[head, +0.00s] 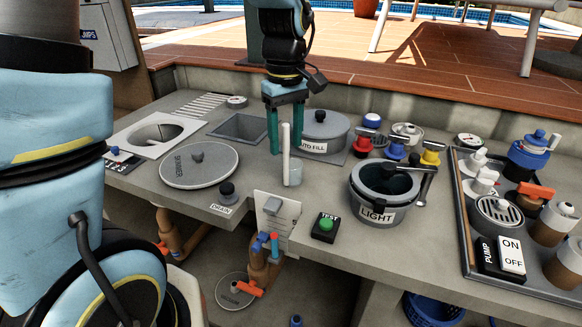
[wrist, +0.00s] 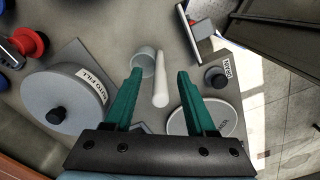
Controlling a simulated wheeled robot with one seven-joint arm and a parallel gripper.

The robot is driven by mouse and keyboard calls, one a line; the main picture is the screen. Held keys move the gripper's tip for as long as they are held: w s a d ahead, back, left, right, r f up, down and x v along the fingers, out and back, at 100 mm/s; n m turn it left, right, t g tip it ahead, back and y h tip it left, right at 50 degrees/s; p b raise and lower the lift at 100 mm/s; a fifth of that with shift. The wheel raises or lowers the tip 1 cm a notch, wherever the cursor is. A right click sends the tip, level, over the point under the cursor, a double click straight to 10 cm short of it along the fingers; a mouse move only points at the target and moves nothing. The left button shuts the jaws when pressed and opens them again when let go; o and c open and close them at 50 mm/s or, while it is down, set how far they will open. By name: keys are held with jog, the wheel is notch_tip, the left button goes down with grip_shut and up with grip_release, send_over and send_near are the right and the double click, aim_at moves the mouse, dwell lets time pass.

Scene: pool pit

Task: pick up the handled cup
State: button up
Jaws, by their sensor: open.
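The handled cup is a small translucent grey cup (head: 294,174) with a tall, pale upright handle (head: 286,140). It stands upright on the grey counter near the middle of the head view. My gripper (head: 285,147) points down over it with two green fingers apart. In the wrist view, the cup (wrist: 143,57) lies just beyond the left fingertip. Its white handle (wrist: 161,90) shows in the gap between the fingers (wrist: 160,74), with space on both sides. I see no contact. The left finger hides part of the cup's side.
The AUTO FILL lid (head: 324,130) is close behind on the right, and the SKIMMER lid (head: 200,165) on the left. The LIGHT pot (head: 382,190), green TEST button (head: 325,226) and DRAIN knob (head: 228,192) are nearby. The counter's front edge lies close in front of the cup.

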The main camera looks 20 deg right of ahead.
jog(key=shift+f, duration=0.8)
jog(key=shift+c, duration=0.3)
grip_shut()
dwell(0.5)
